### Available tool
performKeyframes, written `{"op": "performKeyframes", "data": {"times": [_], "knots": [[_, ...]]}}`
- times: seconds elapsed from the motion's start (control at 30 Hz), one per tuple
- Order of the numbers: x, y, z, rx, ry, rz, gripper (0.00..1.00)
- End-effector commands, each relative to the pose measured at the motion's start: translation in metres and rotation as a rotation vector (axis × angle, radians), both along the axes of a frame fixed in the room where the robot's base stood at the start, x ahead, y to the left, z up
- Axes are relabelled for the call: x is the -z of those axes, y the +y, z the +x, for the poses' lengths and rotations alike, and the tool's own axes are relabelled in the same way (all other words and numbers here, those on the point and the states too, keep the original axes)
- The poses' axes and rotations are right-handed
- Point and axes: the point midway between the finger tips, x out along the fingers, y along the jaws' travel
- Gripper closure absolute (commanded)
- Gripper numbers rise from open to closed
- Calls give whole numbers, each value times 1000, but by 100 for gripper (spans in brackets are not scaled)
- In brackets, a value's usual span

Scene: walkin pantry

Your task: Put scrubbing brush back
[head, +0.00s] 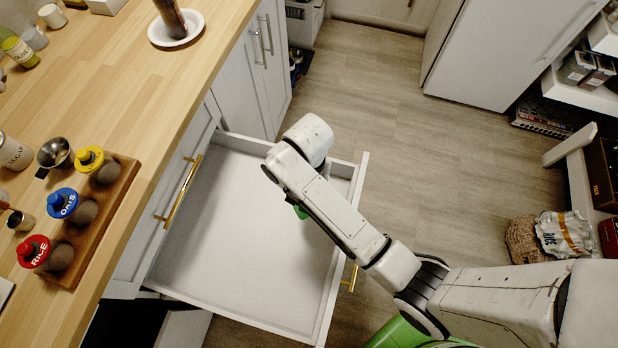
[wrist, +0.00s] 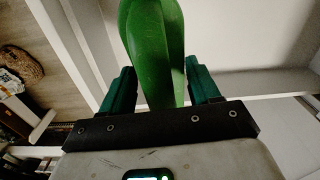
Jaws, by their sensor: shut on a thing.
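My gripper (wrist: 162,82) is shut on a smooth bright green thing, which I take to be the scrubbing brush (wrist: 152,40). Its green body stands between the two dark green fingers in the wrist view; no bristles show and its far end is cut off. In the head view only a small green bit of the brush (head: 300,211) shows beside my arm, which hides the gripper. Below it is a pulled-out white drawer (head: 235,240) with gold handles, and its visible floor is empty. I cannot tell how high the brush is above the drawer floor.
A bag (head: 563,235) and basket stand at right. The floor (head: 420,140) between is clear.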

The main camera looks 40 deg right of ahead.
Motion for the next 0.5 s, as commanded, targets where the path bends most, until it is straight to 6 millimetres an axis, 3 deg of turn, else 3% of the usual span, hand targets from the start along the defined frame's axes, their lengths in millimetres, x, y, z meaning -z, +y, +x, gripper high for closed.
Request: {"op": "performKeyframes", "data": {"times": [0.5], "knots": [[64, 2, -6, 82, 4, 6, 67]]}}
